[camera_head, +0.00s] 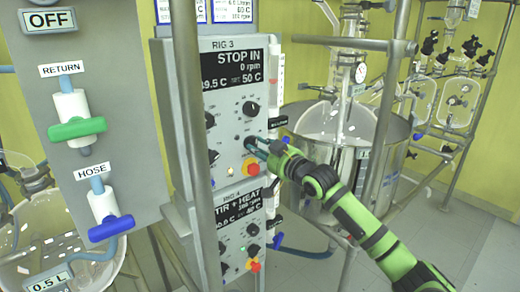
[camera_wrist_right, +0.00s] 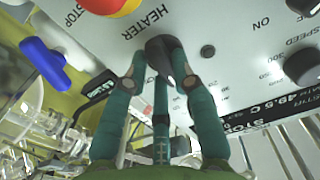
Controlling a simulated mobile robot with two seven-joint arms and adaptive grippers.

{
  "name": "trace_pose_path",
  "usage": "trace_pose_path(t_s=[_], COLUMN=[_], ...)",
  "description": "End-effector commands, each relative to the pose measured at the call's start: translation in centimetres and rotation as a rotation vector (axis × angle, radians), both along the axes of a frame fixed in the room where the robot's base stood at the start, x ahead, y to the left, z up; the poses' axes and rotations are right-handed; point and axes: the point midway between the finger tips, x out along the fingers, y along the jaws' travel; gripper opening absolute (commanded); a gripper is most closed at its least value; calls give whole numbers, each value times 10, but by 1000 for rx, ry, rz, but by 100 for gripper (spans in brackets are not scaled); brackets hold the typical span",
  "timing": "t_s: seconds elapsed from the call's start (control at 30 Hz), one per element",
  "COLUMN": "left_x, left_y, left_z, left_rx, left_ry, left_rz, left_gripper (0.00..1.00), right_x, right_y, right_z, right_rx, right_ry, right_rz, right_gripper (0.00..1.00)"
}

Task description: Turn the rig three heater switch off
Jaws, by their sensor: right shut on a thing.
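The rig three panel (camera_head: 222,130) stands upright near the middle of the head view. Its display (camera_head: 231,67) reads "STOP IN", 0 rpm and a set value of 50 C. My right gripper (camera_head: 254,146) reaches the panel from the right, just above the red and yellow stop button (camera_head: 251,166). In the right wrist view, the black heater switch (camera_wrist_right: 160,48) sits beside the HEATER label, and the fingers of my right gripper (camera_wrist_right: 162,76) are closed around it. The fingers partly cover the switch, so I cannot tell its setting. My left gripper is not in view.
A second rig panel (camera_head: 238,228) is directly below. A grey post (camera_head: 190,110) stands in front of the panels. A panel with a green RETURN valve (camera_head: 77,128) and a blue HOSE valve (camera_head: 111,228) is at left. A steel vessel (camera_head: 335,190) stands behind my right arm.

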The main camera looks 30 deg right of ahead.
Motion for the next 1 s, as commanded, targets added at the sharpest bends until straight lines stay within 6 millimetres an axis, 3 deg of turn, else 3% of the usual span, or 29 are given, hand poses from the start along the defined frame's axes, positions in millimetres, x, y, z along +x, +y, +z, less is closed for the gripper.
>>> trace_pose_path(t_s=[0.6,0.63,0.7,1.0], left_x=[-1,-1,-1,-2], left_y=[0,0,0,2], left_z=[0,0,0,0], left_rx=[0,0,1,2], left_ry=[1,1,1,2], left_rz=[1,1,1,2], left_gripper=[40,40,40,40], right_x=[0,0,0,0], right_y=[0,0,0,0], right_z=[0,0,0,0], right_rx=[-48,-48,-48,-45], right_ry=[-3,-3,-3,-4], right_rz=[-1,-1,-1,0], right_gripper=[0,30,50,50])
